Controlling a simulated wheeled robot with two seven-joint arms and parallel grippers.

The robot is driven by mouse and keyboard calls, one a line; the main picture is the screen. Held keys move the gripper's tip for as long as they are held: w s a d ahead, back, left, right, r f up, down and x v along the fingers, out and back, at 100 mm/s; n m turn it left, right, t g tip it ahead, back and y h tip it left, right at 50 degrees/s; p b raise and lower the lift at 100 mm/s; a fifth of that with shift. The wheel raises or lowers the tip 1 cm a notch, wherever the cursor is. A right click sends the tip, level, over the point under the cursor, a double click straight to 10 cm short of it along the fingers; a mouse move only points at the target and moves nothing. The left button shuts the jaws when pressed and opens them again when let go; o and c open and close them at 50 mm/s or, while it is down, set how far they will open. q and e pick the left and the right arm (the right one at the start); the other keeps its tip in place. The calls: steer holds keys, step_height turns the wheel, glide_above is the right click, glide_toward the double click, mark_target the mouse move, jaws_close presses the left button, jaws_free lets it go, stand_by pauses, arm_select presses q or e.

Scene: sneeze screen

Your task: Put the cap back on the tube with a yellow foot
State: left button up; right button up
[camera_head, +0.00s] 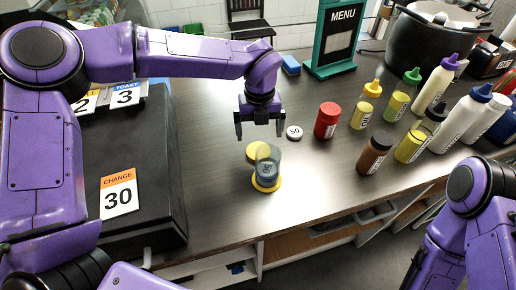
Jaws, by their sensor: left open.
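A clear greyish tube (268,158) stands upright on the counter with a round yellow foot (267,185) at its bottom. Dark round pieces show inside it. A yellow disc (251,153), which looks like the cap, is just behind and left of the tube; whether it lies flat or touches the tube is hard to tell. My left gripper (259,134) hangs above and behind the tube and the disc, pointing down. Its fingers are apart with nothing between them. My right arm shows at the lower right, but its gripper is not visible.
A white disc (294,132) marked 50 lies right of my left gripper. A red-lidded jar (326,121) and several sauce bottles stand further right. A black box (150,180) with a CHANGE 30 card (118,192) is at left. The counter in front of the menu stand (335,45) is mostly clear.

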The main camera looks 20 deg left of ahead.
arm_select(q)
steer(key=shift+s+f, duration=0.2)
steer(key=shift+f, duration=0.25)
steer(key=shift+f, duration=0.1)
steer(key=f+p, duration=0.1)
steer(key=f, duration=0.1)
steer(key=f+p, duration=0.1)
steer(key=f, duration=0.1)
steer(key=shift+s+f, duration=0.2)
steer(key=shift+f, duration=0.35)
steer(key=c, duration=1)
